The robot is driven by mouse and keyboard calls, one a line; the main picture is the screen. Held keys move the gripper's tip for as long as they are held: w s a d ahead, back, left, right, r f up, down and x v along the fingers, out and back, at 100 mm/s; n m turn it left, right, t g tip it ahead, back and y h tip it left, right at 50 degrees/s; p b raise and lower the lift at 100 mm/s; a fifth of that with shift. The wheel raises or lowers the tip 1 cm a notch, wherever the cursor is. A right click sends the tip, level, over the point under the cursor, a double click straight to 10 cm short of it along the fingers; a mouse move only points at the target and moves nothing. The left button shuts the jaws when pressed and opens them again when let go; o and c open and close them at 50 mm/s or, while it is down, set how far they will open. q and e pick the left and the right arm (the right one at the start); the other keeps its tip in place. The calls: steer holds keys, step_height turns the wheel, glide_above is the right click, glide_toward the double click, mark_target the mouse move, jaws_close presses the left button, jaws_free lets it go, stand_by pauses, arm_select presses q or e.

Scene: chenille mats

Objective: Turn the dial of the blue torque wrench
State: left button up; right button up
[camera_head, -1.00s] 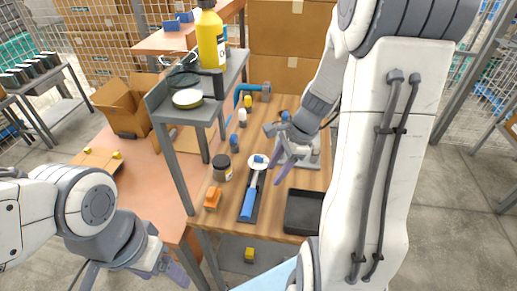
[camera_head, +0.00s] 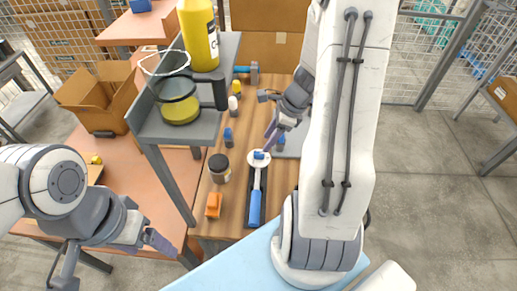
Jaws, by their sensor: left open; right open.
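The torque wrench lies on the wooden bench top, its blue handle (camera_head: 254,208) toward me. Its round white dial (camera_head: 252,163) with a small blue knob (camera_head: 259,155) is at the far end. My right gripper (camera_head: 270,140) is open, its purple fingers just beyond and slightly right of the dial. I cannot tell whether they touch it. My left gripper (camera_head: 160,244) is open and empty, low at the left, away from the wrench.
A dark jar (camera_head: 219,168) and an orange block (camera_head: 213,205) stand left of the wrench. A grey shelf (camera_head: 150,127) with a yellow bottle (camera_head: 198,35) rises further left. My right arm covers the bench's right side. A cardboard box (camera_head: 95,100) sits at the back left.

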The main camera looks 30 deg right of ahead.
mark_target(259, 153)
steer(key=b+x, duration=0.1)
steer(key=x, duration=0.5)
steer(key=shift+a+f, duration=0.1)
steer(key=shift+f, duration=0.2)
steer(key=shift+c, duration=0.3)
jaws_close()
